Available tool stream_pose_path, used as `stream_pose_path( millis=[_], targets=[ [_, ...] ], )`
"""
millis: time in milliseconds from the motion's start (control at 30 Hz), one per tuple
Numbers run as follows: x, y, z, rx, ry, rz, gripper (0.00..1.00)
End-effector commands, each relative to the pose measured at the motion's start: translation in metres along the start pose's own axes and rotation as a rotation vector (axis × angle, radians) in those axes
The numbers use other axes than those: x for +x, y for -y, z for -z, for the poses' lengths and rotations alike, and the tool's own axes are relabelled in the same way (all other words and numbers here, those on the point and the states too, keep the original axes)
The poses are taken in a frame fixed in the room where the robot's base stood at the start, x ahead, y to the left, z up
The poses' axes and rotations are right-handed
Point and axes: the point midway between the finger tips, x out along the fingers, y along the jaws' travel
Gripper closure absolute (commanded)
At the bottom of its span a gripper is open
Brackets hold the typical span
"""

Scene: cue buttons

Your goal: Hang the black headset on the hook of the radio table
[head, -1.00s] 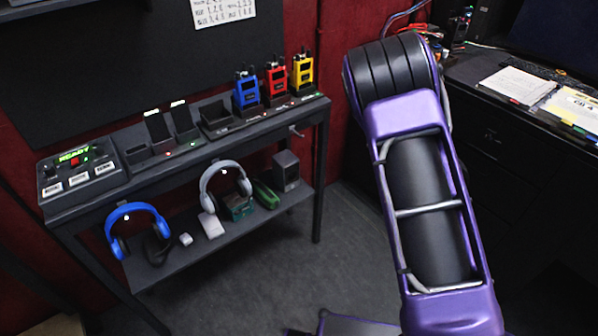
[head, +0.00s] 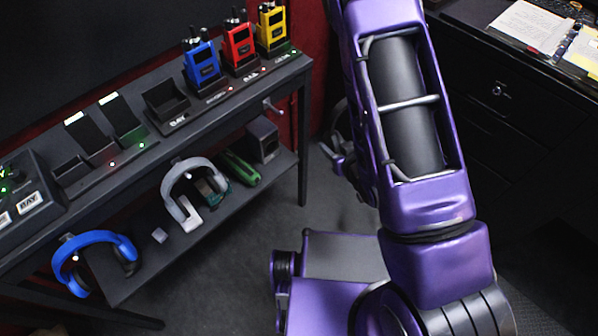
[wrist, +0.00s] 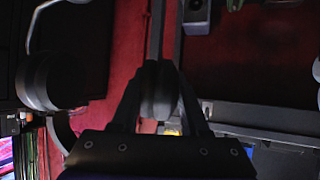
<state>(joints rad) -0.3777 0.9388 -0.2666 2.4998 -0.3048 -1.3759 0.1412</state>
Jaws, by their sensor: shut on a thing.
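In the wrist view my gripper (wrist: 160,112) is shut on a dark rounded piece, which looks like part of the black headset (wrist: 158,88). A larger dark rounded shape with a grey curved strip shows at the left of that view; I cannot tell what it is. In the head view my arm hides most of the gripper and headset; only dark parts show beside the arm. The radio table (head: 225,115) stands at left. A bare hook (head: 273,108) sticks out from its front edge near the right end, left of my gripper.
A blue headset (head: 95,240) and a grey headset (head: 190,172) hang from the table front. Blue (head: 202,62), red (head: 238,48) and yellow (head: 272,28) radios stand on top. A dark desk (head: 500,80) is at right. Floor between is partly clear.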

Motion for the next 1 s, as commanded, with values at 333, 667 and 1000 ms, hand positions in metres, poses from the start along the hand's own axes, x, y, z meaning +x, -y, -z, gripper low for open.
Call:
stream_pose_path(
  millis=[333,667,1000],
  targets=[
    [-0.022,0.101,-0.044,-0.233,0.167,0.331,1.0],
    [-0.014,0.111,-0.042,-0.251,0.176,0.351,1.0],
    [0.003,0.119,-0.033,-0.248,0.176,0.349,1.0]
  ],
)
